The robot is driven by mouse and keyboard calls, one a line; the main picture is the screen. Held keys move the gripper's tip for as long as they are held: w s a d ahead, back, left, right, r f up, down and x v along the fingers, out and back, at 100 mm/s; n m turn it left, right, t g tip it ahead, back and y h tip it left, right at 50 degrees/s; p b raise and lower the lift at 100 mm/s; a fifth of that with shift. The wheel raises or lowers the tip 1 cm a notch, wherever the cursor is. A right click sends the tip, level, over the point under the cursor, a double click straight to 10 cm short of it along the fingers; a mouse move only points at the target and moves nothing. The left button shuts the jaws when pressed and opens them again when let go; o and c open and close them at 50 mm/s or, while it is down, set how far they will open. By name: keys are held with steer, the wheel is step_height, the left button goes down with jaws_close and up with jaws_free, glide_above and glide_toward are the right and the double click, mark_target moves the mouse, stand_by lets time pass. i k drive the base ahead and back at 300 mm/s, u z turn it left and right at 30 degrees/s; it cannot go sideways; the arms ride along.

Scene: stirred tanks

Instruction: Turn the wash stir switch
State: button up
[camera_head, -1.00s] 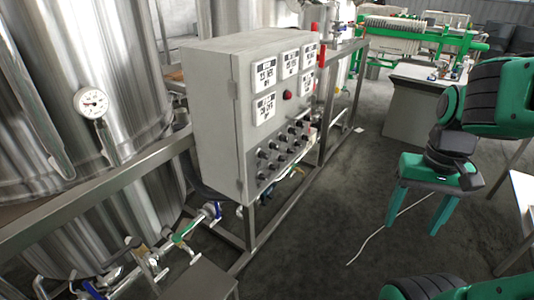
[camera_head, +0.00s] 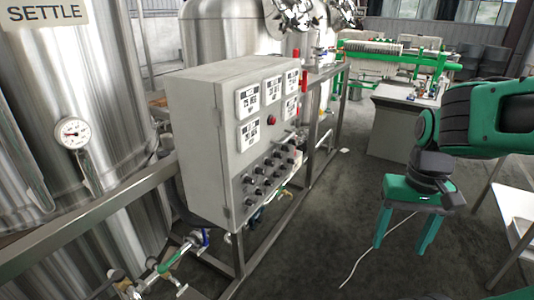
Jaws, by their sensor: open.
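A grey control box (camera_head: 205,145) stands left of centre on a metal frame. Its front panel carries several white-framed displays, a red button (camera_head: 271,120) and rows of small black switches (camera_head: 268,172). The labels are too small to read, so I cannot tell which one is the wash stir switch. My gripper (camera_head: 401,246) is at the right, fingers pointing down, open and empty. It is apart from the panel, with open floor showing between them.
A steel tank marked SETTLE (camera_head: 80,110) with a round gauge (camera_head: 72,133) stands at the left. Pipes and valves (camera_head: 170,262) run low in front. A grey bench (camera_head: 398,125) and green-framed machine (camera_head: 400,58) are behind. A white table (camera_head: 510,205) is at the right edge.

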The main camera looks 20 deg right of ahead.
mark_target(248, 179)
steer(key=z, duration=2.4)
steer(key=k, duration=0.85)
steer(key=u, duration=1.45)
